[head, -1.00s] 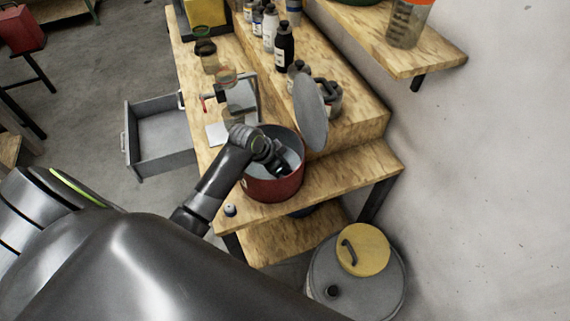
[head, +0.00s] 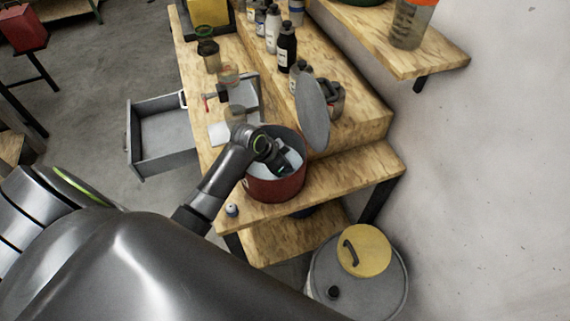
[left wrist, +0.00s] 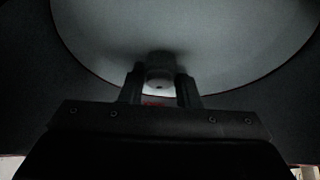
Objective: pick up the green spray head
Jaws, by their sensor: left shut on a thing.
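My left gripper (head: 283,167) reaches down into the open red pot (head: 275,188) on the wooden bench. In the left wrist view, the gripper (left wrist: 160,78) is shut on a small rounded piece (left wrist: 160,66) between its fingertips, just over or touching the pot's pale floor (left wrist: 225,40). The piece looks grey in the dim light, so I cannot make out a green colour or tell for sure that it is the spray head. In the head view the arm and pot wall hide it. My right gripper is not in view.
The pot's wall surrounds the gripper, and a round grey lid (head: 312,114) stands tilted at its right. A small cap-like thing (head: 231,210) sits at the bench's front corner. Bottles (head: 286,45) stand behind. An open drawer (head: 165,135) juts out left. A drum (head: 375,285) stands at front right.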

